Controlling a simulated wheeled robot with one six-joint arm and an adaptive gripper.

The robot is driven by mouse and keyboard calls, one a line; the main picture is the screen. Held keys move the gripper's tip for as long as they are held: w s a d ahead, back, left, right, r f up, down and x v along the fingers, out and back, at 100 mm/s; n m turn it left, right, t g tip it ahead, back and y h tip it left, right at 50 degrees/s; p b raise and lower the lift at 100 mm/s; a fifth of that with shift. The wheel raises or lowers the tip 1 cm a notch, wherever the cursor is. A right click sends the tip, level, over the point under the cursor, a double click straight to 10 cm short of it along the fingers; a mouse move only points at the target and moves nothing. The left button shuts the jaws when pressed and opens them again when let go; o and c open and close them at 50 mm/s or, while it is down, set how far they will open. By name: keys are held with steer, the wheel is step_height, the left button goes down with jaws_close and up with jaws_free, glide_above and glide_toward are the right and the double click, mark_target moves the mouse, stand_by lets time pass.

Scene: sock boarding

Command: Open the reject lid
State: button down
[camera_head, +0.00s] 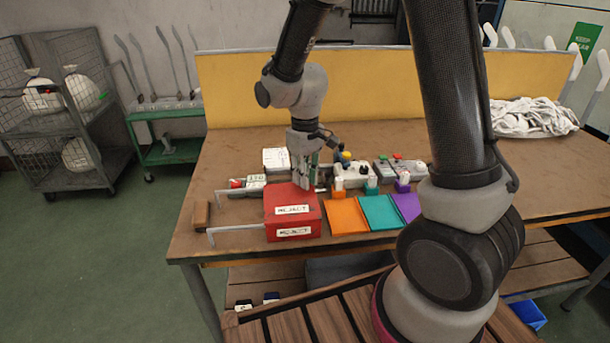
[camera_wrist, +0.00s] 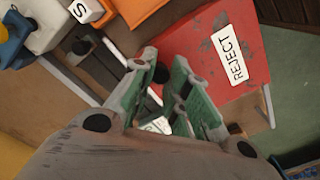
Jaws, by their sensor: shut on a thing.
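The red reject box (camera_head: 308,226) stands near the table's front left, with white REJECT labels on its top and front. Its red lid (camera_head: 281,196) lies flat and closed on the box. It also fills the upper right of the wrist view (camera_wrist: 205,78). My gripper (camera_head: 303,184) points down at the lid's back edge. In the wrist view, the green-padded fingers (camera_wrist: 165,66) are closed at that edge, around a small dark part that is mostly hidden between them.
Orange (camera_head: 346,215), teal (camera_head: 380,212) and purple (camera_head: 406,206) panels lie right of the box. White-grey units (camera_head: 352,174) stand behind them. A brown block (camera_head: 201,215) and metal rods lie left. White cloth (camera_head: 533,117) is heaped at the far right.

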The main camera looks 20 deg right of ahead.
steer(key=w+a, duration=0.2)
steer(key=a, duration=1)
steer(key=shift+w+a, duration=0.2)
steer(key=shift+w, duration=0.1)
steer(key=c, duration=1.3)
jaws_free()
step_height(320, 180, up, 12)
